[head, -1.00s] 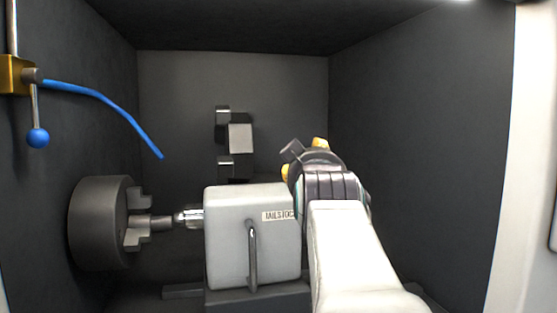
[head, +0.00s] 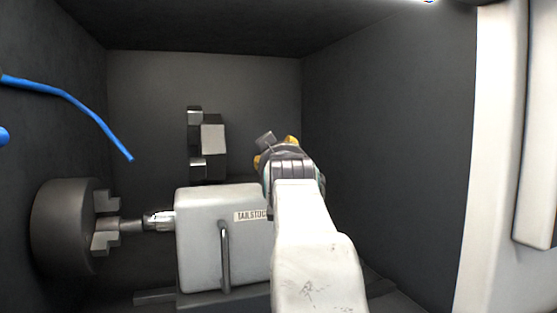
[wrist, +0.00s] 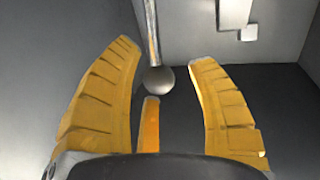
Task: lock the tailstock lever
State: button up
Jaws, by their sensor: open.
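The light grey tailstock block (head: 205,230), with a partly covered label, stands at the lower middle of the head view. A grey bar handle (head: 224,255) hangs down on its front face. My gripper (head: 276,150) is behind and to the right of the block in the head view, largely hidden by my own arm. In the wrist view my gripper (wrist: 165,55) is open, its yellow fingers spread. A metal rod with a grey ball knob (wrist: 159,80) appears between the fingers, with no clear contact. I cannot tell whether this rod is the tailstock lever.
A dark chuck (head: 65,228) is at the left, facing the tailstock's pointed centre (head: 158,220). A dark tool turret (head: 208,145) stands behind. A blue hose (head: 85,105) hangs at upper left. Dark walls enclose the space, with a pale frame (head: 490,160) at right.

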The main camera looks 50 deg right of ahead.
jog(key=shift+o, duration=0.3)
jog(key=shift+w+d, duration=0.15)
grip_shut()
dwell(0.3)
